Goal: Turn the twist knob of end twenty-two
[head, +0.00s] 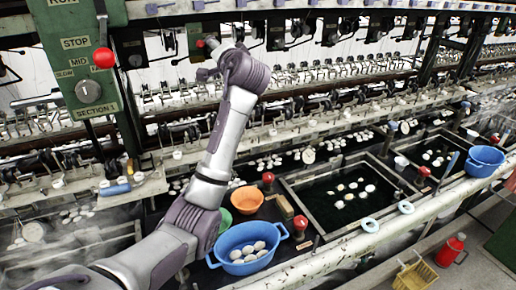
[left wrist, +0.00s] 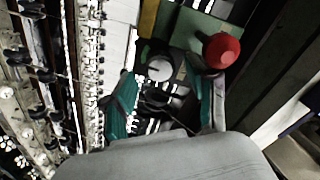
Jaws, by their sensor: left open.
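In the left wrist view a round grey-white knob (left wrist: 160,68) shows beyond and between the teal-padded fingers of my left gripper (left wrist: 164,88). The fingers are apart, and I cannot tell whether they touch the knob. A green panel (left wrist: 196,28) and a red ball (left wrist: 221,50) show beside the knob. No end number is readable, so I cannot tell whether this is end twenty-two. In the head view my left arm reaches up to the machine near a small green box (head: 194,38); its fingers are hard to make out there. My right gripper is not in view.
A green control panel (head: 70,20) with a lever and dial stands at the left. Blue basins (head: 246,262) and (head: 484,160) and an orange bowl (head: 246,199) are along the bench. Water basins (head: 330,222) hold white cocoons. A red flask (head: 451,250) stands at the lower right.

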